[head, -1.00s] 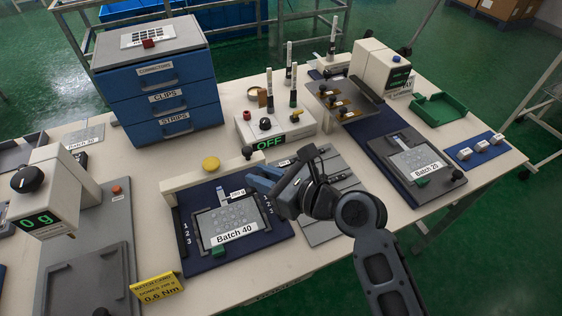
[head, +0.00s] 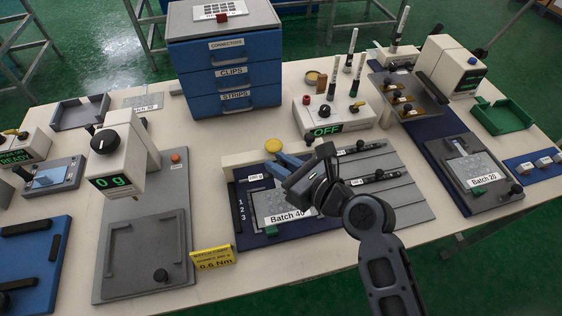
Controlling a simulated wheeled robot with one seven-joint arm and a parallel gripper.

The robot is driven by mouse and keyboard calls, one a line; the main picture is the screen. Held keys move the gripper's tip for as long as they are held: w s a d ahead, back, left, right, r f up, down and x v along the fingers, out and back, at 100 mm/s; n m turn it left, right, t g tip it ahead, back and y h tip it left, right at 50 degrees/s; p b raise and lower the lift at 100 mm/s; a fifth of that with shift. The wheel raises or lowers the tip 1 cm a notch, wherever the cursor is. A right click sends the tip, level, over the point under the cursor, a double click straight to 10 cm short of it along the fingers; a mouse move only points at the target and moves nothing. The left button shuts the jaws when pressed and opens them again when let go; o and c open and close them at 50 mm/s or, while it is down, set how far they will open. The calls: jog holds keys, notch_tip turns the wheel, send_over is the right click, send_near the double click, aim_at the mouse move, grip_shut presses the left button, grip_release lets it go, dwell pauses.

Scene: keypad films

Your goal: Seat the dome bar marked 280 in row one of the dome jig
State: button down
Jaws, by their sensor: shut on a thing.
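The dome jig (head: 246,228) is a dark blue board with row numbers 1, 2, 3 on its left side. A grey frame on it holds a clear film labelled Batch 40 (head: 285,217). My gripper (head: 277,168) reaches over the jig's far side, near the yellow button (head: 273,146). It is shut on a bar whose white tag (head: 255,177) shows just left of the fingers, above the board. The tag's figures are too small to read surely. The fingers hide most of the bar and the jig's right side. I cannot tell whether the bar touches the jig.
A grey slotted rack (head: 405,200) to the right holds dark bars (head: 378,176). The heater box (head: 335,115) reads OFF. The Batch 20 board (head: 478,178) lies further right.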

jog(key=shift+f+b, duration=1.65)
jog(key=shift+f, duration=1.15)
jog(key=shift+p, duration=1)
jog(key=shift+f+b, duration=0.95)
jog(key=shift+f, duration=0.35)
jog(key=c, duration=0.9)
grip_release()
jog(key=shift+v, duration=3.95)
jog(key=shift+s, duration=0.1)
